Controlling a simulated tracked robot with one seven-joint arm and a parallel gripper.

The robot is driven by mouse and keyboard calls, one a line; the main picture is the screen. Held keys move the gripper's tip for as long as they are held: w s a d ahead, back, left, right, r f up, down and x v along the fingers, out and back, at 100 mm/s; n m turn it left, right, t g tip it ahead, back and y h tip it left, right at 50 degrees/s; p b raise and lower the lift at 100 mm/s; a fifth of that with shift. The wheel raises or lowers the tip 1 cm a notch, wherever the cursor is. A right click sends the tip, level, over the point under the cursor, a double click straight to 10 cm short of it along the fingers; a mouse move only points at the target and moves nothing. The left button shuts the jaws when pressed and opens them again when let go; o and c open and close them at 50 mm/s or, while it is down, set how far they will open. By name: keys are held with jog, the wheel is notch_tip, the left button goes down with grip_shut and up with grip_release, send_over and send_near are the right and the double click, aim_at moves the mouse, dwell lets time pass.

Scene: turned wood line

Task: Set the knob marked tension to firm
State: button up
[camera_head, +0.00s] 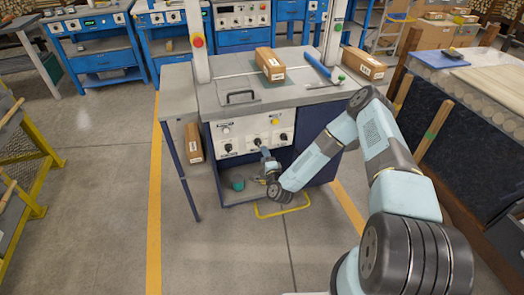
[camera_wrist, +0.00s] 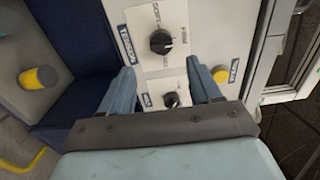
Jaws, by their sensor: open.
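The tension knob (camera_wrist: 160,42) is a black round knob on a white plate in the wrist view.
A second black knob (camera_wrist: 171,100) shows between my fingers, and a yellow button (camera_wrist: 220,75) sits right of them. A yellow-topped cylinder (camera_wrist: 38,77) is at the left. A carton (camera_head: 270,64) lies on the machine top. A handle (camera_head: 241,97) stands near the top's front edge.

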jog(key=v, duration=0.6)
jog(key=shift+s, duration=0.15)
dwell(0.3)
jog(key=w+d+r+n+g+y, duration=0.1)
jog(key=w+d+r+n+g, duration=0.15)
jog(key=w+r+n, duration=0.4)
jog(key=w+d+r+n+g+y, duration=0.1)
jog(key=r+n+g, duration=0.25)
jog(key=r, duration=0.55)
jog(key=s+d+r+n+g+h, duration=0.15)
jog(key=d+r, duration=0.25)
jog(key=r, duration=0.6)
jog(key=s+d+r+n+g+h, duration=0.1)
jog(key=s+d+r+n+h, duration=0.25)
jog(key=r, duration=0.65)
jog(key=s+d+r+g+h, duration=0.1)
jog(key=s+d+r, duration=0.3)
jog(key=s+r, duration=0.3)
jog(key=s+d+r+h, duration=0.1)
jog(key=s+d+r, duration=0.2)
jog(key=s+r, duration=0.45)
jog(key=s+d+r+g, duration=0.1)
jog(key=s+r, duration=0.2)
jog(key=s, duration=0.7)
jog(key=s+d+r+g, duration=0.1)
jog(key=s+r, duration=0.2)
jog(key=s, duration=0.7)
jog(key=shift+r, duration=0.2)
